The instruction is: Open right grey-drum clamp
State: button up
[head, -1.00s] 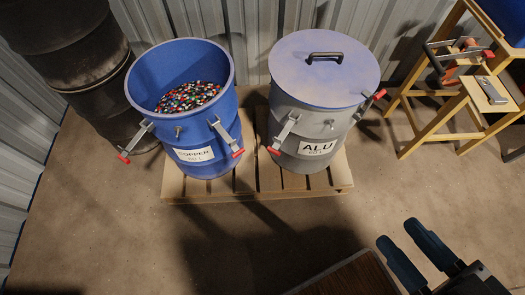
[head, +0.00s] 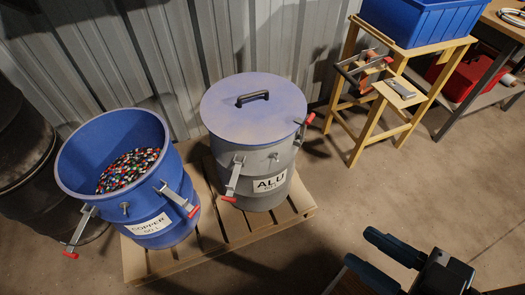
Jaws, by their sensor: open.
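The grey drum (head: 247,183), labelled ALU, stands upright on a pallet, covered by a flat blue-grey lid (head: 228,118) with a black handle (head: 253,98). Its right clamp (head: 301,130) is at the drum's right side near the lid edge, its red-tipped lever pointing up and outward. Part of this clamp is hidden by the drum's curve. Its left clamp (head: 235,177) hangs down the front, red tip lowest. My gripper (head: 360,247) is at the lower right, in front of the drum and well apart from it. Its two dark fingers are spread and empty.
A blue drum (head: 75,185) labelled COPPER, lidless and filled with coloured granules, stands left on the same pallet (head: 215,246). A wooden stand (head: 452,72) with a blue crate (head: 415,22) is at the back right. The floor between is clear.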

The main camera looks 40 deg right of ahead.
aim_at(310, 119)
jog(key=l+z, duration=0.15)
jog(key=l, duration=1.15)
